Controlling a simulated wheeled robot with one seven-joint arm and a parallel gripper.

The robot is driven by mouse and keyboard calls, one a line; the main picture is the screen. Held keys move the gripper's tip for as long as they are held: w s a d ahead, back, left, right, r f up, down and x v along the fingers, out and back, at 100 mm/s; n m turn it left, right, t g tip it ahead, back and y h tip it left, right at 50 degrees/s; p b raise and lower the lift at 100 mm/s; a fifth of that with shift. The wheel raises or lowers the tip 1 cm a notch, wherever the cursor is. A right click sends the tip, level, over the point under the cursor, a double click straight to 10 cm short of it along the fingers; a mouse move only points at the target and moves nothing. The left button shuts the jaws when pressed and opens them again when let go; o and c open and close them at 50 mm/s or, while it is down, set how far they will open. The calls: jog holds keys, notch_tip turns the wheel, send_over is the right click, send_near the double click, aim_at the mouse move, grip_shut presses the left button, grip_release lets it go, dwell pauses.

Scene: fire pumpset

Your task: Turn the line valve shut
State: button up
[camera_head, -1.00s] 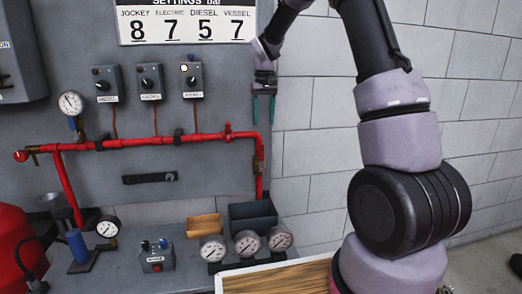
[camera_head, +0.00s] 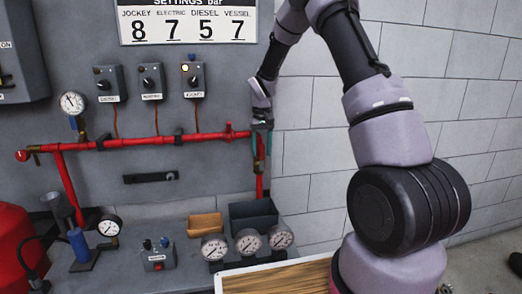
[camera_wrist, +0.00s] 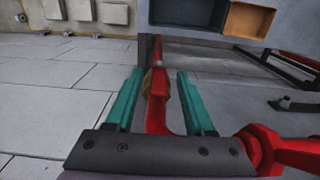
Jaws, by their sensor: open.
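A red pipe (camera_head: 150,142) runs along the grey panel and bends down at its right end. A brass-coloured fitting (camera_wrist: 148,84), apparently the line valve, is on the downward stretch. My gripper is open and points down at this stretch. In the wrist view the red pipe and the brass part show between the two teal fingers of my gripper (camera_wrist: 159,74), with gaps on both sides. I cannot tell whether a finger touches, nor the valve's handle position.
Three gauges (camera_head: 248,243) stand below, in front of a dark bin (camera_head: 253,215) and an orange-brown bin (camera_head: 205,225). Three switch boxes (camera_head: 151,82) hang above the pipe. A wooden-topped surface (camera_head: 275,279) is at the bottom. The block wall to the right is bare.

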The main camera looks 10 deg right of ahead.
grip_shut()
jog(key=shift+a, duration=0.1)
dwell(1.3)
